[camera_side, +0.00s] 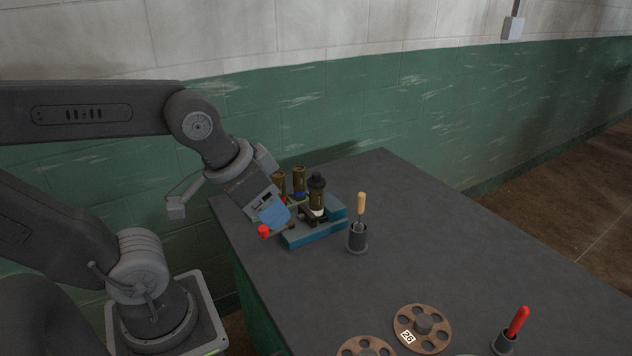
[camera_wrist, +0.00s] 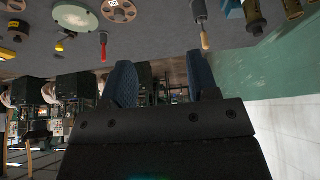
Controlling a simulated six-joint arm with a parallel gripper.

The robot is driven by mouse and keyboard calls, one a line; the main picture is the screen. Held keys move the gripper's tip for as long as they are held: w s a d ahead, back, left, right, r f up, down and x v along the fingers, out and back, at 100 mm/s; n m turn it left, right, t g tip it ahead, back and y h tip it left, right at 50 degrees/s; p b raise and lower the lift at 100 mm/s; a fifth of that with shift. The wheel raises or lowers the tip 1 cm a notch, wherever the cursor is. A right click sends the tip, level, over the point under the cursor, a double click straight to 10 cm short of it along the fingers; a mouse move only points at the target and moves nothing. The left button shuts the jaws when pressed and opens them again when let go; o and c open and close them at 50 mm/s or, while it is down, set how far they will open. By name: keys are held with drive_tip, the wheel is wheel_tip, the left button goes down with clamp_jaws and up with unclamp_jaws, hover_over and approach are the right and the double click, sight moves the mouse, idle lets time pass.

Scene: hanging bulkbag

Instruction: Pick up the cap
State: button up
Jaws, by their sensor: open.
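A dark top that looks like the cap (camera_side: 316,180) sits on an olive bottle (camera_side: 317,198) at the blue fixture (camera_side: 318,234), in the side view. I cannot tell for sure that this is the cap meant. My gripper (camera_side: 277,213) is left of the bottle, at the fixture's left end, and hides part of it. In the wrist view my gripper (camera_wrist: 160,65) is open, with nothing between its two blue-padded fingers. I cannot make out the cap in the wrist view.
Two more olive cylinders (camera_side: 298,180) stand behind the fixture. A red ball-like thing (camera_side: 263,231) shows beside my gripper. A wooden-handled tool (camera_side: 361,205) stands in a dark holder (camera_side: 357,239). Reels (camera_side: 422,328) and a red-handled tool (camera_side: 517,322) are nearer; the table's middle (camera_side: 440,250) is clear.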

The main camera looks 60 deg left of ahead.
drive_tip(key=w+d+f+n+t+h, duration=0.1)
drive_tip(key=w+d+f+n+t, duration=0.15)
drive_tip(key=w, duration=0.75)
drive_tip(key=n+t+y, duration=0.2)
drive_tip(key=n+y, duration=0.7)
drive_tip(key=y, duration=0.6)
approach(316, 173)
drive_tip(key=x, duration=1)
drive_tip(key=shift+f, duration=0.1)
drive_tip(key=shift+c, duration=0.3)
drive_tip(key=c, duration=0.9)
drive_tip(key=shift+c, duration=0.2)
